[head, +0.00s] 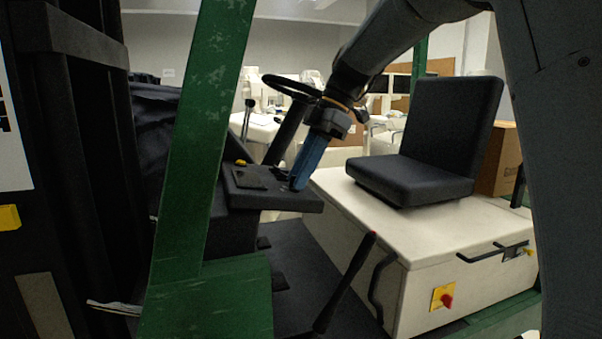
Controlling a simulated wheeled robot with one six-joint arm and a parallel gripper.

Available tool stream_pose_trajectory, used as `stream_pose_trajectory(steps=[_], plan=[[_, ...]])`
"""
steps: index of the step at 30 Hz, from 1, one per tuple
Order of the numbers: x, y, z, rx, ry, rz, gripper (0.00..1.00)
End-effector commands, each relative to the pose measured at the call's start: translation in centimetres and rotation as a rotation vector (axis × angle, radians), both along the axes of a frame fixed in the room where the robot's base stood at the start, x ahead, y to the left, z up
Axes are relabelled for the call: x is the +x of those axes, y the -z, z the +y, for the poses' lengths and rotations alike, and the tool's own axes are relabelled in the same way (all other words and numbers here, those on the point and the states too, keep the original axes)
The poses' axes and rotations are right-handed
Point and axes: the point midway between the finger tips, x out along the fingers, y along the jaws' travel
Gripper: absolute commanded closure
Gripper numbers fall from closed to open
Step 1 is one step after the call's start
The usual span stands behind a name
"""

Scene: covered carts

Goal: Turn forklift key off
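The forklift's dark dash panel (262,200) stands left of the middle, below the steering wheel. My gripper (297,185) points down at the panel's right end, its blue fingers seen from the side. Its fingertips are at or just over the panel's top. No key can be made out there; the fingers may hide it. The fingers overlap in this view, so I cannot tell whether they are apart, shut or holding something. A small yellow part (240,162) sits on the panel's far left, clear of my gripper.
The black steering wheel (291,88) is close behind my wrist. A green post (200,140) stands in front at left. The black seat (428,145) is on the white housing (420,225), which bears a red switch (446,300). A red-tipped lever (345,280) rises in front.

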Motion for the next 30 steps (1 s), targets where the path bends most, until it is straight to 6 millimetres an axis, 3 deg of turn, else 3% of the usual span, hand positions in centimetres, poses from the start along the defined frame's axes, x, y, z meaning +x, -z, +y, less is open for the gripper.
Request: stream_pose_trajectory(steps=[8,21,30], plan=[[0.2,-0.5,-0.3,0.001,0.001,-0.002,0.75],[1.1,-6.1,-3.2,-0.001,0.002,-0.002,0.75],[1.1,-6.9,-3.6,0.000,0.000,0.000,0.75]])
